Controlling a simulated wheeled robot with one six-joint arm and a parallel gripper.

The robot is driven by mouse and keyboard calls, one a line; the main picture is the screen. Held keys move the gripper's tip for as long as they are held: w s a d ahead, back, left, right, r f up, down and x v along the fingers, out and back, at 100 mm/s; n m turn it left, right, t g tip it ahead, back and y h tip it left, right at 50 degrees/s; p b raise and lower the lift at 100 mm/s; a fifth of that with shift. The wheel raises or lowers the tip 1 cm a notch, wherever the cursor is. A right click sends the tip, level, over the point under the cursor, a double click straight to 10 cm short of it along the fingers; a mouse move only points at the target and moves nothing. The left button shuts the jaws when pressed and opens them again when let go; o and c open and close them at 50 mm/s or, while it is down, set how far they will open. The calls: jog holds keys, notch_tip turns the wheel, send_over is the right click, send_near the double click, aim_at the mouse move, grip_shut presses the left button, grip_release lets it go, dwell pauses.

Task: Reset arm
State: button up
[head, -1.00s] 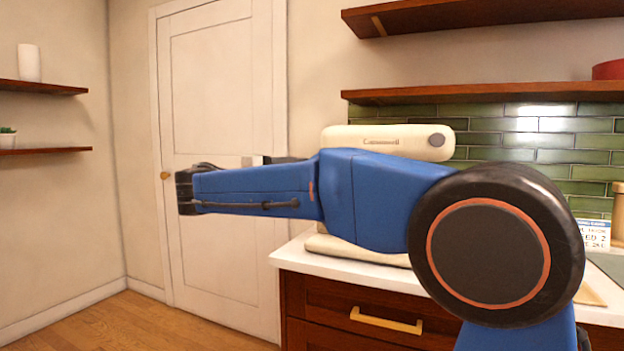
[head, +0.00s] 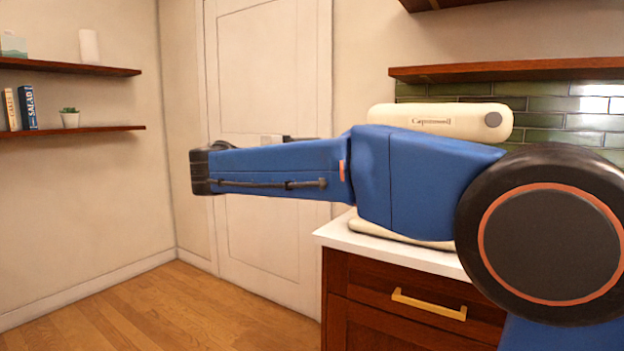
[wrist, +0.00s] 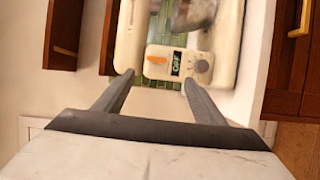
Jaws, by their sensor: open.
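My gripper shows in the wrist view (wrist: 158,82) with its two dark fingers spread apart and nothing between them. The fingers point toward a cream countertop appliance, with a gap I cannot judge. In the head view my blue arm reaches left across the picture, and the gripper is mostly hidden behind it.
The cream appliance (head: 440,121) stands on a white counter (head: 345,238) above brown drawers (head: 400,335), partly behind my arm. A wooden shelf (head: 480,71) hangs above it. A white door (head: 265,70) is behind my arm. Wall shelves (head: 70,67) are at left. The wooden floor (head: 170,310) at lower left is clear.

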jog(key=s+d+f+g+y, duration=0.25)
jog(key=s+d+f, duration=0.45)
jog(key=d, duration=0.4)
jog(key=s+d+f+g+y, duration=0.2)
jog(key=s+d+f+y, duration=0.25)
jog(key=d+f, duration=0.55)
jog(key=s+d+f+m+y, duration=0.1)
jog(key=s+f+m+y, duration=0.5)
jog(key=s+f, duration=1.4)
jog(key=s+y, duration=0.2)
jog(key=s, duration=0.1)
jog(key=shift+f, duration=0.2)
jog(key=shift+c, duration=0.3)
